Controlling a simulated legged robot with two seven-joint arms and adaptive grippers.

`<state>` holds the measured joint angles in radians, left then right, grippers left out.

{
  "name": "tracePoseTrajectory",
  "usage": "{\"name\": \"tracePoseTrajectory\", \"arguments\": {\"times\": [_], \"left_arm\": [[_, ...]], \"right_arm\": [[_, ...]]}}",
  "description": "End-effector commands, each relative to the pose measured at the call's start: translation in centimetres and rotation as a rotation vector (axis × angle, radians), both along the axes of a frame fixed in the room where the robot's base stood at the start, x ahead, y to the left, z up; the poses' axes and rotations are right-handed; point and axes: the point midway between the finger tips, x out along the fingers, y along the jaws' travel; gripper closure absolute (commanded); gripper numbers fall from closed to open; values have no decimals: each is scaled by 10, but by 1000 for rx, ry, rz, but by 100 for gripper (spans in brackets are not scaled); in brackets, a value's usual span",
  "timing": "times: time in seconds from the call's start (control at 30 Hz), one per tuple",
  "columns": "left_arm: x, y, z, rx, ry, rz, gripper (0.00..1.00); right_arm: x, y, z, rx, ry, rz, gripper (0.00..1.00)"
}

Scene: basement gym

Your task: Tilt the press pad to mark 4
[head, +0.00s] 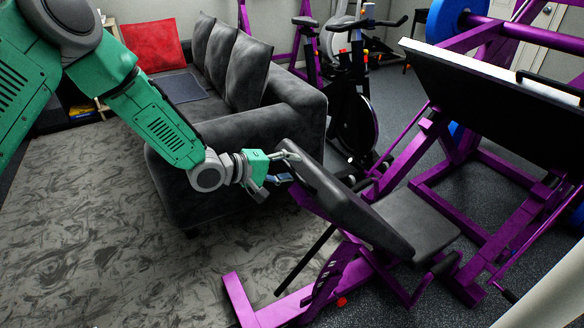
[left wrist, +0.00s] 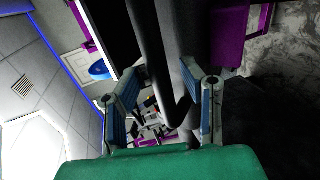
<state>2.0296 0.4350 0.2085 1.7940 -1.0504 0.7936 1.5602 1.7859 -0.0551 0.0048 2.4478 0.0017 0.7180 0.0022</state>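The purple press machine (head: 355,262) stands at the right in the head view. Its dark backrest pad (head: 340,200) leans back to the upper left above a flat seat (head: 420,228). My left gripper (head: 287,166) is at the pad's upper end. In the left wrist view, its two fingers (left wrist: 163,103) are spread, with the pad's dark edge (left wrist: 166,75) between them. The pad lies close to the right-hand finger, and a gap shows on the other side. I cannot tell whether that finger touches it. No numbered marks are readable. My right gripper is not in view.
A grey sofa (head: 262,108) stands just behind my left arm. An exercise bike (head: 358,110) is beyond the pad. A large dark plate (head: 490,98) on the purple frame is at the upper right. The patterned carpet (head: 85,235) at the left is clear.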

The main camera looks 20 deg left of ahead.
Motion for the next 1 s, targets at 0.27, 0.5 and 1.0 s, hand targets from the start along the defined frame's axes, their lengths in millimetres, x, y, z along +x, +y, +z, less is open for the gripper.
{"name": "tracePoseTrajectory", "arguments": {"times": [0.27,0.5,1.0], "left_arm": [[-38,33,20,-5,-1,4,64],[-69,59,34,-2,-2,1,64],[-81,68,38,-1,0,-2,64]], "right_arm": [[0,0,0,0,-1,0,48],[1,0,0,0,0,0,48],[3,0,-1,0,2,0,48]]}}
